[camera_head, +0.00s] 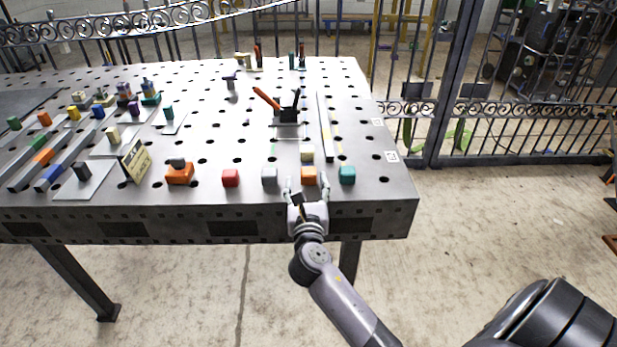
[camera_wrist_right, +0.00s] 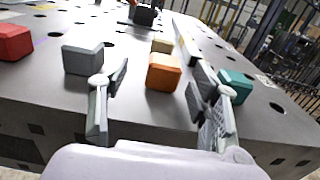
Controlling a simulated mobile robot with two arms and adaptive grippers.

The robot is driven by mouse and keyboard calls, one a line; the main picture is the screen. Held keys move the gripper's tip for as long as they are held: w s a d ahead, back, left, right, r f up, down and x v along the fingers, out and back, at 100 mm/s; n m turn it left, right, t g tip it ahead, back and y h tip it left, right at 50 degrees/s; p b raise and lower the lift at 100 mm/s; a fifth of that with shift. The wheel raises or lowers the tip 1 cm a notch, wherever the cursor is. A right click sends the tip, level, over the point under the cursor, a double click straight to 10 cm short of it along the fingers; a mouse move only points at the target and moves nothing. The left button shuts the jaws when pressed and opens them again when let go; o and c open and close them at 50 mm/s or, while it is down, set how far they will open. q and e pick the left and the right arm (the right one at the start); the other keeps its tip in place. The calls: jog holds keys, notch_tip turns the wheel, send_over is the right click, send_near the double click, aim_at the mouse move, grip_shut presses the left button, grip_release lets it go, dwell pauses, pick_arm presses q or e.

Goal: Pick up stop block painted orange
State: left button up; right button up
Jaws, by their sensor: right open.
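The orange stop block (camera_head: 309,175) is a small cube near the front edge of the perforated metal table. In the right wrist view the orange block (camera_wrist_right: 163,73) sits ahead of and between the two spread fingers. My right gripper (camera_head: 307,190) is open and empty at the table's front edge, just short of the block; its fingers also show in the right wrist view (camera_wrist_right: 160,105). My left gripper is not in view.
A grey block (camera_head: 269,176) stands left of the orange one, a teal block (camera_head: 347,175) right, and a cream block (camera_head: 307,154) behind it. A red block (camera_head: 230,178) is farther left. A toggle clamp (camera_head: 286,112) and a long bar (camera_head: 325,128) lie farther back.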

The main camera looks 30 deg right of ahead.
aim_at(309, 176)
jog(key=shift+w+d, duration=0.45)
jog(key=x, duration=0.4)
jog(key=shift+d, duration=0.25)
jog(key=shift+c, duration=0.2)
grip_shut()
